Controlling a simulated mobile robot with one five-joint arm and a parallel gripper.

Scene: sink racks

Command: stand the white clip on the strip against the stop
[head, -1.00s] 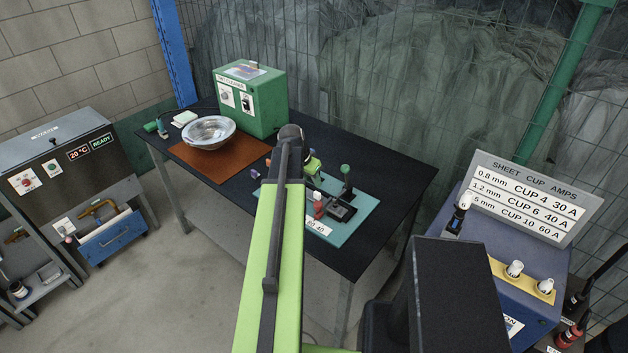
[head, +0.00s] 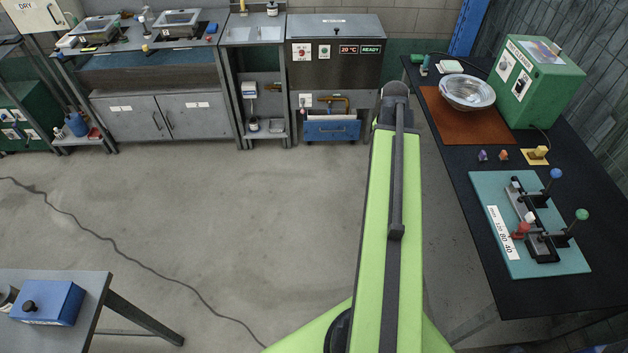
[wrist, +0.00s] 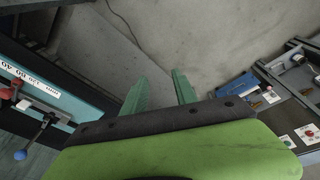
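A teal board (head: 490,180) on the black bench holds a dark strip-like fixture (head: 531,205) with a blue-knobbed lever (head: 556,174) and a green-knobbed lever (head: 581,215). One small white piece (head: 515,186) is at its far end. Another white piece (head: 530,216) is beside a red piece (head: 521,229) nearer me. I cannot tell which is the clip, nor make out the stop. My gripper (wrist: 158,88) is open and empty above the floor, with the board (wrist: 62,72) to its left in the wrist view. In the head view my arm hides it.
A steel bowl (head: 467,92) stands on a brown mat (head: 440,118) beside a green box (head: 541,83). Small purple (head: 482,155) and orange (head: 504,155) pieces and a yellow item (head: 537,154) lie behind the board. Open floor (head: 240,220) stretches left of the bench.

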